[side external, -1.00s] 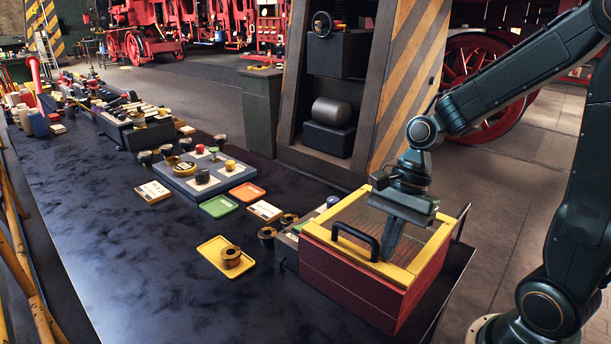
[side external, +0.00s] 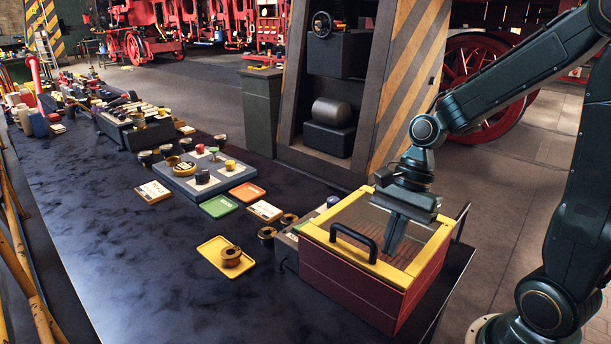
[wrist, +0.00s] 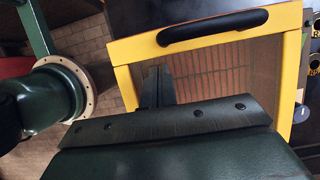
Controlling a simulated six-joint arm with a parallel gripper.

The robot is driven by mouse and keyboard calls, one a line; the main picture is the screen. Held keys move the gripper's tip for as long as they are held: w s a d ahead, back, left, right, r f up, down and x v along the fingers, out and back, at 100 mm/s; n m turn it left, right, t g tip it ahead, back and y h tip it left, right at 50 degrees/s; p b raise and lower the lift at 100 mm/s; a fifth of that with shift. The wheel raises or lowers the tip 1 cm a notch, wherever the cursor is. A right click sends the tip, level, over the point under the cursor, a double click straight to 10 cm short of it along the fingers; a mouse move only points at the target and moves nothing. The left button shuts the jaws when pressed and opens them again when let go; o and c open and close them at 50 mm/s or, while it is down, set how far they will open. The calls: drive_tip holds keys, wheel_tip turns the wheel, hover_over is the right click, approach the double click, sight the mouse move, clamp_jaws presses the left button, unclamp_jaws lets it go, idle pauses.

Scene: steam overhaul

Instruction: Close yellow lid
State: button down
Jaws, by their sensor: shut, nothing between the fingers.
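The yellow lid (side external: 344,250) is a yellow frame around a see-through panel with a black handle (side external: 354,243) on its front edge. It lies flat on top of the red box (side external: 350,287), apparently shut. The lid also shows in the wrist view (wrist: 124,78), with its black handle (wrist: 212,29) at the top. My gripper (side external: 392,250) is shut and empty, pointing down over the panel behind the handle. In the wrist view, my fingers (wrist: 157,85) are over the left part of the panel. Whether the fingertips touch the panel I cannot tell.
Green (side external: 220,206) and orange (side external: 247,192) trays and a grey board (side external: 183,181) are farther back. The dark table (side external: 130,270) is clear at the front left.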

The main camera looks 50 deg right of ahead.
drive_tip(key=d, duration=0.1)
drive_tip(key=d+r, duration=0.1)
drive_tip(key=shift+d, duration=0.4)
drive_tip(key=v, duration=0.9)
drive_tip(key=shift+a, duration=0.15)
drive_tip(key=s+a+r+n+t+h, duration=0.2)
drive_tip(key=s+n, duration=0.6)
drive_tip(key=n, duration=1)
drive_tip(key=shift+a+t+h, duration=1.2)
drive_tip(key=shift+a+t, duration=0.6)
drive_tip(key=shift+a, duration=0.05)
drive_tip(key=shift+r, duration=0.15)
